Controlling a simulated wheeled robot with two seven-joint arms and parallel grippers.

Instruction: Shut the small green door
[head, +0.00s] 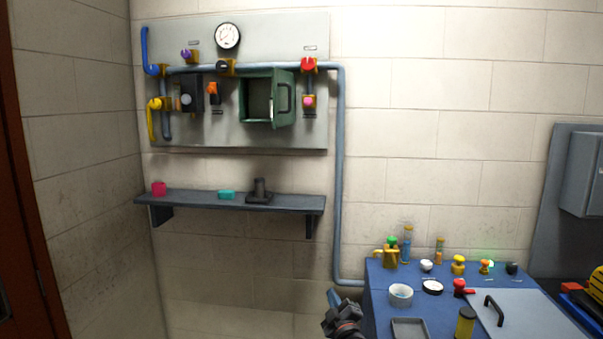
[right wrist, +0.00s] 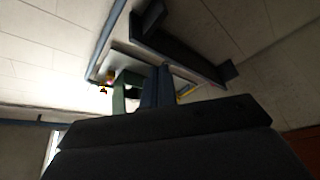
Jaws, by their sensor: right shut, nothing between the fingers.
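The small green door (head: 291,112) is on the green box (head: 245,103) on the grey wall panel. It stands open, swung out at the right side of the box, with a dark handle on it. My right gripper (head: 335,298) is low at the bottom middle of the head view, well below and to the right of the door, touching nothing. It is shut and empty. In the right wrist view its fingers (right wrist: 157,86) point toward the panel, with a green shape beside them that may be the box or door. My left gripper is not in view.
The panel (head: 225,135) also bears a gauge (head: 228,36), pipes and several coloured valves. A dark shelf (head: 200,200) with small items juts out below it. A vertical pipe (head: 340,180) runs beside it. A blue bench (head: 380,310) with several objects stands at the right.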

